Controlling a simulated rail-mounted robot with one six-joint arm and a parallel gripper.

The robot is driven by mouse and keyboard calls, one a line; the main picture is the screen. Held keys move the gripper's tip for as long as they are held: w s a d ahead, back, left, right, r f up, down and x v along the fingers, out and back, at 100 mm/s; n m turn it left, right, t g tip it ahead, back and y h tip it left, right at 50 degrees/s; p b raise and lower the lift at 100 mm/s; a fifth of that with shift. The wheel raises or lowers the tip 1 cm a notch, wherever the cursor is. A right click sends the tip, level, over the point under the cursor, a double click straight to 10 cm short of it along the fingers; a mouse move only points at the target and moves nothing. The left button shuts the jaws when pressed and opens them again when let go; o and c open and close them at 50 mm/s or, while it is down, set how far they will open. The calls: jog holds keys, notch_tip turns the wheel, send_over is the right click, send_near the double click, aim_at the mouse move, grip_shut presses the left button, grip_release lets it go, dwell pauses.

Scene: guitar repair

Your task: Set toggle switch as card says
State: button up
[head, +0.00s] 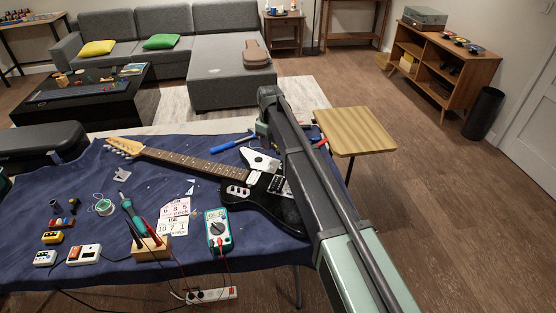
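The electric guitar (285,214) lies on a blue cloth, its neck pointing to the upper left. Its body is black with a white plate (259,161) on the upper horn. A light plate with dark marks (238,191) sits on the near side of the body. I cannot make out the toggle switch or its position. Pale cards (174,209) with printed numbers lie left of the body; most lettering is too small to read. My arm reaches over the right part of the guitar and hides some of it. My gripper's fingers do not show behind the arm.
A multimeter (218,231) and a wooden block (151,247) holding tools stand in front of the guitar. A solder spool (104,207) and small boxes (84,254) lie at left. A wooden stool (352,130) stands right of the cloth-covered table (50,185). Open floor lies at right.

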notch_tip(320, 180, down, 10)
jog(key=b, duration=0.9)
jog(key=shift+f, duration=0.1)
